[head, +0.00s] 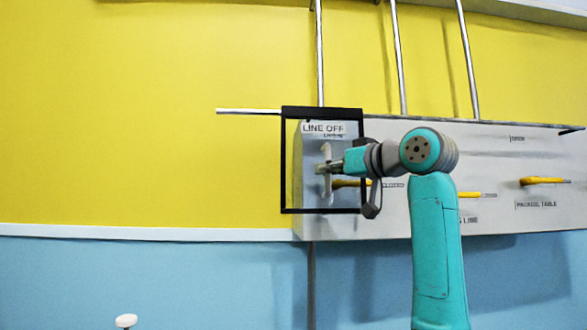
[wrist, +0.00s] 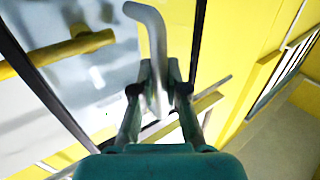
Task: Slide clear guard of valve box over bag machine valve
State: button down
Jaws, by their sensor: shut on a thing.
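The clear guard with its black frame (head: 323,113) is at the left end of the grey valve box (head: 400,220), its left edge past the box's end. A "LINE OFF" label (head: 323,128) shows at its top. My gripper (head: 328,168) is shut on the guard's pale grey handle (head: 326,150); the wrist view shows the bent handle (wrist: 152,30) between the fingers (wrist: 158,90). A yellow valve lever (head: 345,184) shows through and beside the guard, and in the wrist view (wrist: 60,54). Its name label is mostly hidden, so I cannot tell which valve is the bag machine's.
Two more yellow levers, a middle one (head: 470,194) and a right one (head: 545,181), lie uncovered to the right. A pale rail (head: 248,111) sticks out left of the guard. Vertical pipes (head: 398,60) rise above the box. A white knob (head: 126,321) is low at left.

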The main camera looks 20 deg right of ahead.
jog(key=s+d, duration=0.2)
jog(key=d, duration=0.6)
jog(key=shift+s, duration=0.25)
jog(key=c, duration=1.2)
grip_release()
jog(key=shift+a, duration=0.1)
jog(key=shift+s, duration=0.1)
jog(key=v, duration=1.2)
